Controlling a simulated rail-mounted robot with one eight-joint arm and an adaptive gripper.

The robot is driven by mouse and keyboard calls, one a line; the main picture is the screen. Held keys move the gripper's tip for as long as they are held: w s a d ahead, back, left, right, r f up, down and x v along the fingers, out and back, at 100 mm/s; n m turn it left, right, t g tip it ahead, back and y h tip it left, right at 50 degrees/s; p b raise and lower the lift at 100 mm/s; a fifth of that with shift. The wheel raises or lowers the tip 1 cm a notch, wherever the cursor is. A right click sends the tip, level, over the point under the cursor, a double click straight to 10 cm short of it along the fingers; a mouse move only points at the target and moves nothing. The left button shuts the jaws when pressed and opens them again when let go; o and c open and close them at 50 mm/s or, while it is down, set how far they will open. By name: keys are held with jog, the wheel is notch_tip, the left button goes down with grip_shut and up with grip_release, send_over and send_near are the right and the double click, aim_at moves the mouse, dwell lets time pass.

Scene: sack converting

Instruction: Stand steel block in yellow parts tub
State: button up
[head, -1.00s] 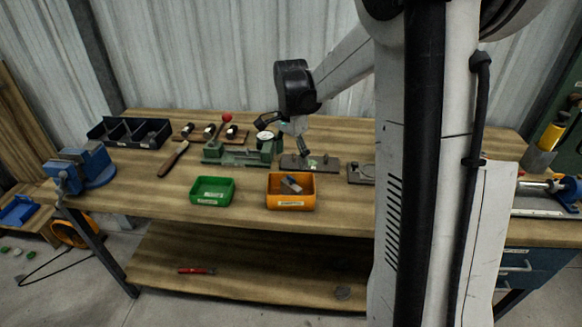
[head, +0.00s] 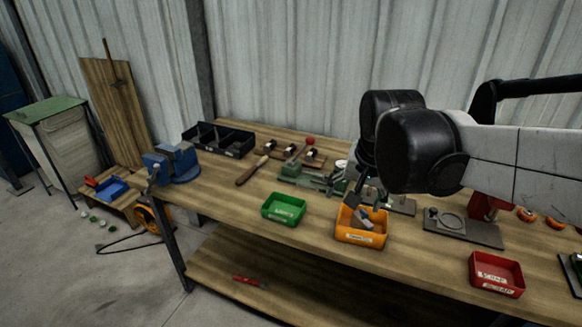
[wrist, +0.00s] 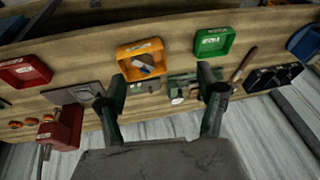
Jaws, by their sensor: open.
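The yellow parts tub (head: 361,238), orange-yellow with a white label, stands near the bench's front edge. It also shows in the wrist view (wrist: 139,48). A small grey block (head: 366,219), apparently the steel block, is inside it. The block looks tilted, with a bluish part beside it; in the wrist view the block (wrist: 146,64) shows a pale face, and I cannot tell its exact pose. In the head view my black wrist hides much of the gripper.
A green tub (head: 284,209) stands left of the yellow tub and a red tub (head: 496,274) to the right. Behind are a green fixture (head: 305,176) and a grey plate (head: 462,228). A blue vise (head: 172,163) and black bin (head: 218,139) are at the left.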

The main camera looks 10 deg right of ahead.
jog(key=s+a+n+t, duration=0.1)
jog(key=s+a+n, duration=0.1)
jog(key=s, duration=0.3)
jog(key=s+a+f+n+t, duration=0.1)
jog(key=s+a+n+t, duration=0.1)
jog(key=s+a+n, duration=0.1)
jog(key=shift+s+a+f+n+y, duration=0.2)
jog(key=shift+s+n+y, duration=0.1)
jog(key=shift+s+n, duration=0.55)
jog(key=shift+s, duration=0.1)
notch_tip(320, 180, down, 2)
jog(key=shift+f+b, duration=0.2)
jog(key=shift+b, duration=1.05)
